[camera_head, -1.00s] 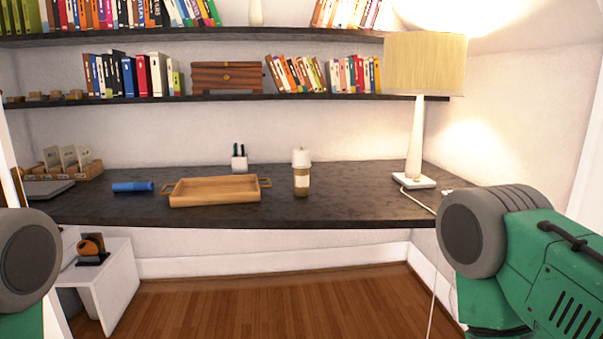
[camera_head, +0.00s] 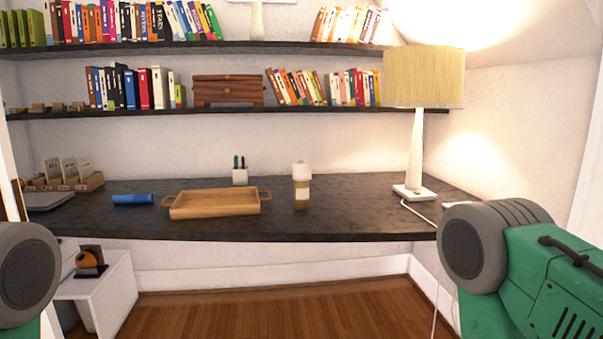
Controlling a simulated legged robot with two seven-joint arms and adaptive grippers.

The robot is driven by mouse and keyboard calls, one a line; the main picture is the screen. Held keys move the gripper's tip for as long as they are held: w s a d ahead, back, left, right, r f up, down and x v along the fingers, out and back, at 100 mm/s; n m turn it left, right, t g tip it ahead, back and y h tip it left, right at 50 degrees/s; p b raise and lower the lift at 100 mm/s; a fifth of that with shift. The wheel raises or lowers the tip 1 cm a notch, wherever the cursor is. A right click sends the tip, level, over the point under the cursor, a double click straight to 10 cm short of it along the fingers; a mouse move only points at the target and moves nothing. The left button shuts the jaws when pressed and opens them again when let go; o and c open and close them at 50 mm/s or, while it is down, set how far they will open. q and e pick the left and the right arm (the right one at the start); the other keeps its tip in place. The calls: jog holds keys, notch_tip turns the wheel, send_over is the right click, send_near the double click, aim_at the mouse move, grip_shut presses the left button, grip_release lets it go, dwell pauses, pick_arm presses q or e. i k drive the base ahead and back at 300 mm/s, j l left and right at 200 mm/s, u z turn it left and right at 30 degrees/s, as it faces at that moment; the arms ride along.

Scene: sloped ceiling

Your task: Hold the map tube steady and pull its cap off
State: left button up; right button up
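Neither gripper is in view. Only green and grey links of my arms show at the lower left and lower right edges, well in front of the desk and apart from the tube.
A pen holder (camera_head: 240,177) stands behind. A lamp (camera_head: 415,150) with a trailing cable stands right. A bookshelf (camera_head: 225,112) spans above.

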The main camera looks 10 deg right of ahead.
aim_at(302, 168)
jog(key=i+l+u, duration=0.1)
jog(key=l, duration=0.25)
jog(key=i+l+u, duration=0.1)
jog(key=l, duration=0.3)
jog(key=i+l+u, duration=0.1)
jog(key=i+l, duration=0.25)
jog(key=l, duration=0.4)
jog(key=u, duration=0.05)
